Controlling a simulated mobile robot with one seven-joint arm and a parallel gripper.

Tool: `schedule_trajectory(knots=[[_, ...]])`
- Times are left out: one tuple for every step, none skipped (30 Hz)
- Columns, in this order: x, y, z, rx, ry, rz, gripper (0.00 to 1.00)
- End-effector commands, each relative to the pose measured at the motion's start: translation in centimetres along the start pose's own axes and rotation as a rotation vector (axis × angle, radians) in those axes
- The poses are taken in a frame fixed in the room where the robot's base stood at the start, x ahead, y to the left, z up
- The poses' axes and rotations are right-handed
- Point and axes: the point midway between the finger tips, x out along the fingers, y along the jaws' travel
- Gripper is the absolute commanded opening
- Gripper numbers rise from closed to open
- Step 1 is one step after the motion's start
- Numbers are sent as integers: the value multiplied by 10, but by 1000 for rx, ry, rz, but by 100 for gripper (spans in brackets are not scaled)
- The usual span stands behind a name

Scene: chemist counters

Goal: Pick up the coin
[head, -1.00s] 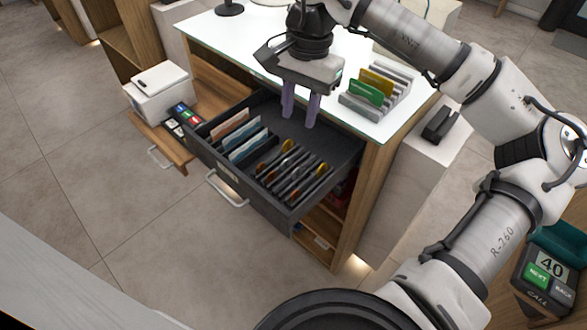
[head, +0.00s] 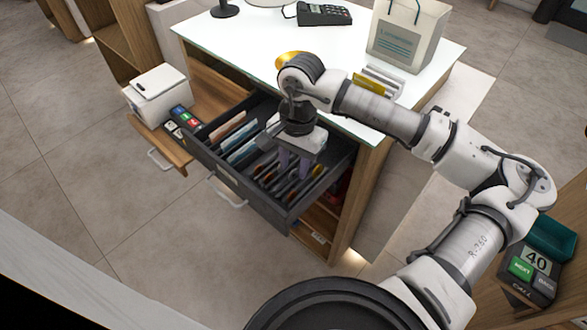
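Several coins stand on edge in the dark slots at the right of the open drawer (head: 215,165). One gold coin (head: 318,170) shows just right of my fingers; others are partly hidden or too small to tell apart. My gripper (head: 295,170) points down over the coin slots, its two purple fingers apart with a gap between them. I see nothing held between them. The fingertips are at or just above the coins; I cannot tell whether they touch one.
Banknotes (head: 238,145) stand in the drawer's left slots. On the white counter (head: 250,45) are a gold dish (head: 289,58), a payment terminal (head: 324,14), a paper bag (head: 408,38) and a card rack (head: 383,78). A white printer (head: 158,92) stands left of the drawer.

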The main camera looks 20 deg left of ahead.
Motion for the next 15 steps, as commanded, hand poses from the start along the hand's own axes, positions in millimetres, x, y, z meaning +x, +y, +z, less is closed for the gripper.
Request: schedule_trajectory(knots=[[4,0,1,0,-3,-1,33],[6,0,1,-1,-2,-2,33],[7,0,1,-1,-1,-2,33],[8,0,0,-1,0,-2,33],[8,0,0,-1,0,-2,33],[9,0,0,0,0,-1,33],[9,0,0,0,0,-1,33],[8,0,0,0,0,-1,33],[8,0,0,0,0,-1,33],[8,0,0,0,0,-1,30],[8,0,0,0,0,-1,26],[8,0,0,0,0,-1,21],[8,0,0,0,0,-1,17],[8,0,0,0,0,-1,13],[8,0,0,0,0,-1,8]])
